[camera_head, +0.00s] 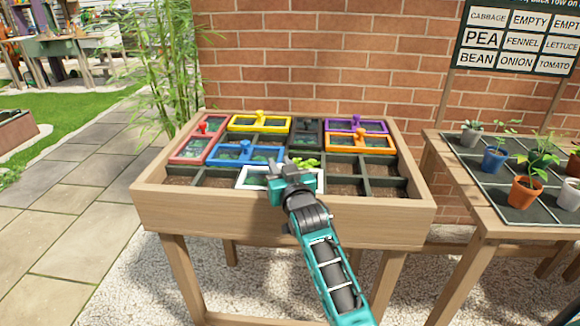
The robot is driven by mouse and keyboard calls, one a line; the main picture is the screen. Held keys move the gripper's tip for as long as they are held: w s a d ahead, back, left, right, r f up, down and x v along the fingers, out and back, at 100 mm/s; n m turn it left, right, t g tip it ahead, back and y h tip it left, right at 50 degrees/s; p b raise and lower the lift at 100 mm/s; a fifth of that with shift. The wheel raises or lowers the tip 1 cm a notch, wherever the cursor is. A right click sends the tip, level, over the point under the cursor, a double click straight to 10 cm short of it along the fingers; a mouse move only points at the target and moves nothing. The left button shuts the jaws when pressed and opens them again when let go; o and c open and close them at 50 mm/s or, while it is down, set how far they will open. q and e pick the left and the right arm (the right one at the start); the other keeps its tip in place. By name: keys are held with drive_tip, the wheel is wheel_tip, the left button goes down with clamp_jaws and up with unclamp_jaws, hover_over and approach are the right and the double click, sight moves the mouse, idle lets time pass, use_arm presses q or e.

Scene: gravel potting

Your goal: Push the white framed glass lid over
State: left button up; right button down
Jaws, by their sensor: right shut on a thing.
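The white framed glass lid (252,182) lies in the front row of the raised wooden planter, near the middle. My right gripper (283,166) reaches in from the lower right and is over this lid, with its fingers shut. It appears to hold the lid by its knob, which is hidden behind the fingers. The gripper and wrist cover the middle of the lid. A green seedling (306,163) shows just behind and to the right of the gripper. My left gripper is not in view.
Blue (246,152), red (190,150), yellow (260,123), black (307,132), purple (357,125) and orange (359,142) framed lids surround it. Open soil cells (385,187) lie at front right. The planter's wooden front rim (180,207) is close by. A side table (470,200) holds potted seedlings.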

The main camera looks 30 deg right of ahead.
drive_tip(key=shift+w+a+r, duration=0.1)
drive_tip(key=shift+w+r, duration=0.05)
drive_tip(key=shift+r, duration=0.3)
drive_tip(key=c, duration=1.1)
unclamp_jaws()
drive_tip(key=shift+o, duration=0.5)
drive_tip(key=shift+f, duration=0.2)
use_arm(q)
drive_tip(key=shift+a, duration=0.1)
use_arm(e)
drive_tip(key=shift+f, duration=0.1)
